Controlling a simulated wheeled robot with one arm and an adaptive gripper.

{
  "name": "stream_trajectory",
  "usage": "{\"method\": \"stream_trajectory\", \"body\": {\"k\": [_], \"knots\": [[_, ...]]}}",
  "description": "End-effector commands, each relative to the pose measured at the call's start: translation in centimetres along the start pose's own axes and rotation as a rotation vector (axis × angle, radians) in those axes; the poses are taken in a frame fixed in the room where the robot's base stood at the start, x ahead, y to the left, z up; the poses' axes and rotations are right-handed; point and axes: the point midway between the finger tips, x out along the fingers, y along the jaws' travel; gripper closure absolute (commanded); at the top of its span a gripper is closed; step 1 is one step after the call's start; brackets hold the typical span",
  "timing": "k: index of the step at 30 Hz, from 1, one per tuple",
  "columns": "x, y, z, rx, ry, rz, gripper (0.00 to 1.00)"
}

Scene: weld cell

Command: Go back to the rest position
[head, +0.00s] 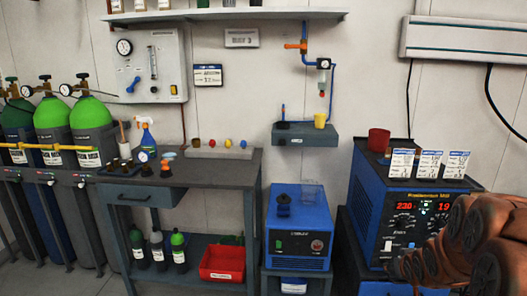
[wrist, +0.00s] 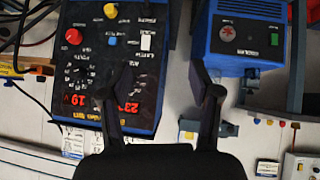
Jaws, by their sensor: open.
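My gripper (wrist: 160,95) shows in the wrist view with its two dark fingers spread apart. It is open, and nothing shows between the fingers. The wrist view is turned over, so things appear upside down. Behind the left finger is the blue and black welding machine (wrist: 135,60) with red digits. Behind the right finger is the blue unit (wrist: 250,35). I cannot make out my gripper in the head view. There the welding machine (head: 372,205) stands at the right and the blue unit (head: 298,215) stands left of it.
A grey workbench (head: 220,165) with small cups, a spray bottle (head: 146,138) and a red bin (head: 222,263) below stands left of centre. Green-topped gas cylinders (head: 90,112) stand at the far left. A small wall shelf (head: 305,140) holds a yellow cup (head: 320,120).

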Motion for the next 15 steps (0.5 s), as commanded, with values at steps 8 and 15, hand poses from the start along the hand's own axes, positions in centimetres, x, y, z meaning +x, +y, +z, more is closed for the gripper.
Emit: {"method": "stream_trajectory", "body": {"k": [8, 15], "knots": [[-8.0, -4.4, 4.7, -0.01, -0.266, -0.003, 0.37], [-16.1, -8.1, 9.9, -0.016, -0.495, -0.032, 0.37]]}}
